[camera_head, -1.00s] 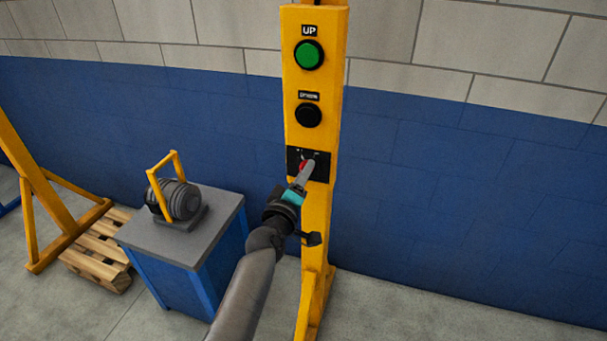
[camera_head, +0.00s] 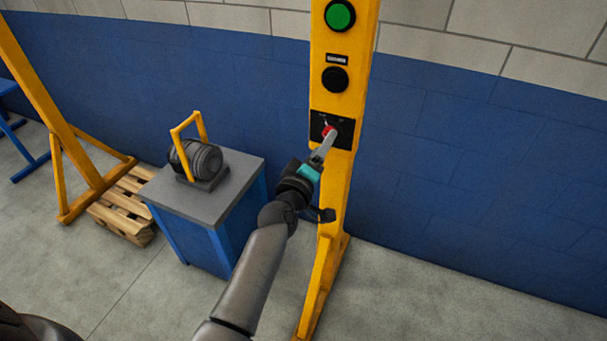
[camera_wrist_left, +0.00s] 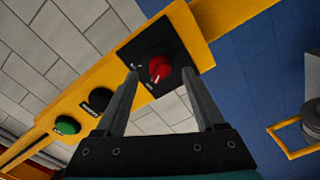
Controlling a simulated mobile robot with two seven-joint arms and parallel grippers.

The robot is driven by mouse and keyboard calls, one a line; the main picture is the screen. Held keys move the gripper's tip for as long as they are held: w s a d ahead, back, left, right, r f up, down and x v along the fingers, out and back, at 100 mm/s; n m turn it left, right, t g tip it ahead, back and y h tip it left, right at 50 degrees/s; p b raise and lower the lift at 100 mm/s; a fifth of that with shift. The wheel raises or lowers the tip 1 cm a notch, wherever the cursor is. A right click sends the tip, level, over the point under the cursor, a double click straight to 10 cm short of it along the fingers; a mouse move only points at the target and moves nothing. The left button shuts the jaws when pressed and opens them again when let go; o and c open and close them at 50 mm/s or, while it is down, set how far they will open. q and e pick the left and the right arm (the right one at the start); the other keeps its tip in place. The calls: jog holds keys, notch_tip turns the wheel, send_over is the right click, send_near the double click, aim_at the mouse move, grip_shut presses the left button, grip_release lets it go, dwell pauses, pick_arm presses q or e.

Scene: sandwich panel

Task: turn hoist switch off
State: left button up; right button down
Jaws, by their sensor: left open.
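The hoist switch is a red rotary knob (camera_head: 329,131) on a black plate (camera_head: 345,131), low on a yellow post (camera_head: 340,180). In the left wrist view the red knob (camera_wrist_left: 159,68) shows near the top middle, turned at an angle on its plate. My left gripper (camera_head: 325,146) is right in front of the knob and partly covers it in the head view. In the left wrist view its two fingers (camera_wrist_left: 160,85) are apart, with the knob seen between their tips. I cannot tell whether they touch it. My right gripper is not in view.
Above the switch are a black button (camera_head: 335,78) and a green button (camera_head: 340,15). A blue cabinet (camera_head: 228,232) with a grey top carries a weight with a yellow handle (camera_head: 200,160). A wooden pallet (camera_head: 125,207) lies left. Floor right of the post is clear.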

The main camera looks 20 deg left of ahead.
pick_arm(q)
jog(key=s, duration=1.2)
jog(key=shift+s+a, duration=0.15)
jog(key=shift+a, duration=0.05)
jog(key=shift+f, duration=0.1)
